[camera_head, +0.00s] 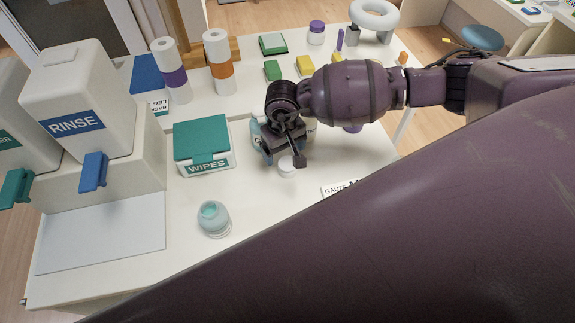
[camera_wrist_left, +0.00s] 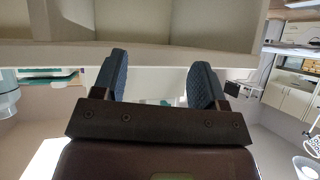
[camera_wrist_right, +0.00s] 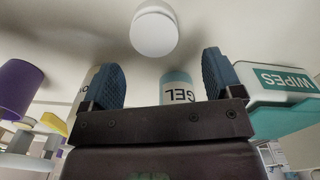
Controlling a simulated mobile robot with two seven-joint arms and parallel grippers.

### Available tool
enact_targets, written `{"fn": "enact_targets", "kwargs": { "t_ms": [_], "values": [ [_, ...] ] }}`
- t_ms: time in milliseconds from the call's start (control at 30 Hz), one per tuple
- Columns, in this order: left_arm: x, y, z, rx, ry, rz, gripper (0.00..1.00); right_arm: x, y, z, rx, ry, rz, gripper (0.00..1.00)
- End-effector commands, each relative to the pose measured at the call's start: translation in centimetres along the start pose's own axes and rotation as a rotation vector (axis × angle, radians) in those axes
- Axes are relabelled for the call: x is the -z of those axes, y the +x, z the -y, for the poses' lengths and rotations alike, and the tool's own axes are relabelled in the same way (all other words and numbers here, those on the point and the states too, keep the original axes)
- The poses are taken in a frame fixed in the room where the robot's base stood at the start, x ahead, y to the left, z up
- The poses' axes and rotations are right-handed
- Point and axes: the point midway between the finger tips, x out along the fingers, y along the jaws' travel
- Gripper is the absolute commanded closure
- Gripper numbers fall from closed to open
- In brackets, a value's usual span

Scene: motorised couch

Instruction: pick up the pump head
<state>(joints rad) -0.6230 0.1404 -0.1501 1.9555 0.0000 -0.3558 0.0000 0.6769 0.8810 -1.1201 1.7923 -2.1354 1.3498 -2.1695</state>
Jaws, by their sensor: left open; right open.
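A small white round piece (camera_head: 287,166), which looks like the pump head, sits on the white table just in front of my right gripper (camera_head: 291,147). It also shows at the top of the right wrist view (camera_wrist_right: 154,32), beyond the fingertips and apart from them. My right gripper (camera_wrist_right: 163,72) is open and empty, pointing at the table. A bottle marked GEL (camera_wrist_right: 178,88) shows between its fingers; in the head view the gripper hides most of it. My left gripper (camera_wrist_left: 160,72) is open and empty, facing pale panels, and is not in the head view.
A gauze pack (camera_head: 338,189) lies to the right. A RINSE dispenser (camera_head: 78,110) fills the left. Rolls and coloured blocks stand behind. The table's front middle is clear.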

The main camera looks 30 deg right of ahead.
Motion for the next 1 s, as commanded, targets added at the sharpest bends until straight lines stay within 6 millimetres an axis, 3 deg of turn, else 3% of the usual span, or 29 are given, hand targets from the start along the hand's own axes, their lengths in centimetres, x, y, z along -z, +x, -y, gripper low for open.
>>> {"fn": "enact_targets", "kwargs": {
  "t_ms": [267,500,767,1000],
  "values": [
    [1.4,0.4,-0.1,-0.002,0.002,-0.031,0.34,-0.5,2.0,-0.2,0.002,0.001,0.002,0.15],
    [0.6,1.0,-0.1,-0.002,0.003,-0.031,0.34,-0.7,5.2,-0.4,0.002,0.001,-0.001,0.15],
    [0.6,1.0,-0.1,-0.002,0.003,-0.03,0.34,-0.7,5.4,-0.4,0.002,0.0,-0.001,0.15],
    [0.6,1.0,-0.1,-0.002,0.003,-0.03,0.34,-0.7,5.4,-0.4,0.002,0.0,-0.001,0.48]
  ]
}}
